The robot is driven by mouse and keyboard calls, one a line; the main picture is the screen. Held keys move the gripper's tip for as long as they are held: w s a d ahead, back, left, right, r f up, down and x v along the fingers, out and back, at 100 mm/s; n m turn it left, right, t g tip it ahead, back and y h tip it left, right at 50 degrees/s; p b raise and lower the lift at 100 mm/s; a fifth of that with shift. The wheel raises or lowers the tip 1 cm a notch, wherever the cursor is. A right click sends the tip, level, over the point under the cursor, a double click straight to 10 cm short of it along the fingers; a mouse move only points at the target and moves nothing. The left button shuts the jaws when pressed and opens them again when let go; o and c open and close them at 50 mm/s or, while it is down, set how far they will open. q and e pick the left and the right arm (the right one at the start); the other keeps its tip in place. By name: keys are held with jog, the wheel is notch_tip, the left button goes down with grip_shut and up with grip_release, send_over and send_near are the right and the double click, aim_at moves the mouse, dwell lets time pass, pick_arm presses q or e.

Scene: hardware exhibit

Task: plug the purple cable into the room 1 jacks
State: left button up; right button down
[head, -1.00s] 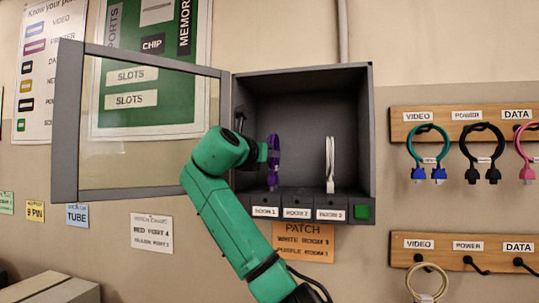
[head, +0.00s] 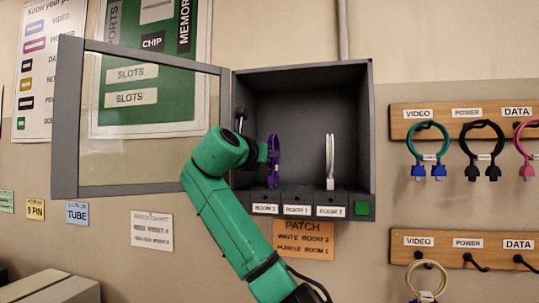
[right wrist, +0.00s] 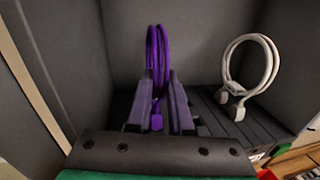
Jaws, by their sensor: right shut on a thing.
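The purple cable (head: 274,172) hangs as an upright loop inside the open grey wall box (head: 308,71), above the ROOM 1 label (head: 265,209). My right gripper (head: 272,152) is shut on it. In the right wrist view the purple cable (right wrist: 157,50) stands between the fingers of the right gripper (right wrist: 162,92), with a purple plug end pointing down. I cannot tell whether its plugs sit in the jacks. The white cable (head: 330,160) stands over the ROOM 3 label (head: 331,212); it also shows in the right wrist view (right wrist: 272,66). My left gripper is not in view.
The box's glazed door (head: 67,120) is swung open to the left. A green button (head: 362,208) is at the box's lower right. An orange PATCH note (head: 303,240) hangs below. Pegboards (head: 500,93) with cables are at the right. The space over ROOM 2 is free.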

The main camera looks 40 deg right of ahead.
dwell(0.3)
jog(key=shift+c, duration=0.5)
grip_release()
jog(key=shift+b+v, duration=0.45)
jog(key=shift+v, duration=0.55)
jog(key=b+v, duration=0.1)
jog(key=v, duration=0.4)
jog(key=shift+s+a, duration=0.2)
jog(key=shift+a, duration=0.1)
jog(key=shift+d+f, duration=0.1)
jog(key=shift+d, duration=0.05)
